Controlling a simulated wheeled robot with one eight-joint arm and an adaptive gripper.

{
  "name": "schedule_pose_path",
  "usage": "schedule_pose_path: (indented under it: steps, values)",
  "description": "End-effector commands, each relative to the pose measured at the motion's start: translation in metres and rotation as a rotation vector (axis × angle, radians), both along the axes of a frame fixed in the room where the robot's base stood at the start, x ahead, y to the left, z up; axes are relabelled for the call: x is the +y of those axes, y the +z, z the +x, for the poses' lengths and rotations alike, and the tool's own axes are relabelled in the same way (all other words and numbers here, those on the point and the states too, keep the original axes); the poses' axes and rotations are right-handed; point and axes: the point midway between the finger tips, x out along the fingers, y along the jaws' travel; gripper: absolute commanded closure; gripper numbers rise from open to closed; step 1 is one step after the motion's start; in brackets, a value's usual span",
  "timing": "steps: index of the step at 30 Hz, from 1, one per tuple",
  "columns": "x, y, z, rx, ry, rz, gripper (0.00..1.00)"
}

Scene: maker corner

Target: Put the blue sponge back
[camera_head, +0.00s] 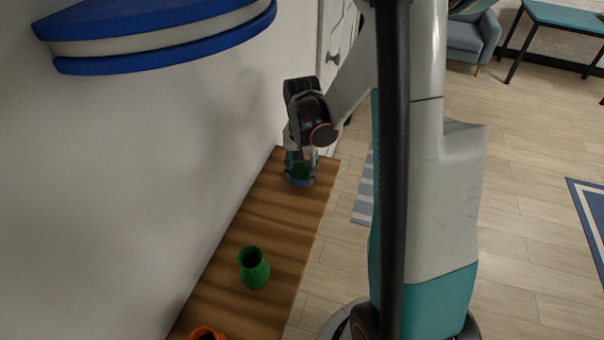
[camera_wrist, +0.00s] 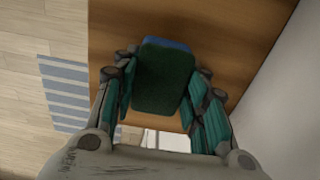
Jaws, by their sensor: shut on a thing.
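The blue sponge (camera_head: 300,183) is at the far end of the wooden shelf (camera_head: 290,225) in the head view, held low over the board. In the wrist view the sponge (camera_wrist: 164,78) shows a dark green face, with a strip of blue at its far edge. My gripper (camera_head: 301,165) comes down on it from above. Its teal-lined fingers, seen in the wrist view (camera_wrist: 163,90), are shut on the sponge's two sides. I cannot tell whether the sponge touches the board.
A green vase (camera_head: 254,268) stands midway along the board, and an orange vessel (camera_head: 207,334) is at the near end. The wall (camera_head: 110,180) runs along the left side. A blue and white rounded object (camera_head: 160,35) juts out at upper left. Board between sponge and green vase is bare.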

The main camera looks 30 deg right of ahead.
Motion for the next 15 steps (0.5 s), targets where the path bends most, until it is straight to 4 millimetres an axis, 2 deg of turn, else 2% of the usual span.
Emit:
schedule_pose_path:
  steps: [1,3,14,15]
  values:
    - [-0.0001,-0.0090,0.0003,0.000,0.000,0.000,0.86]
    - [-0.0001,-0.0134,0.0001,0.000,0.000,0.000,0.86]
    - [0.0000,-0.0170,-0.0001,0.000,0.000,0.000,0.86]
    - [0.0000,-0.0162,-0.0001,0.000,0.000,0.000,0.53]
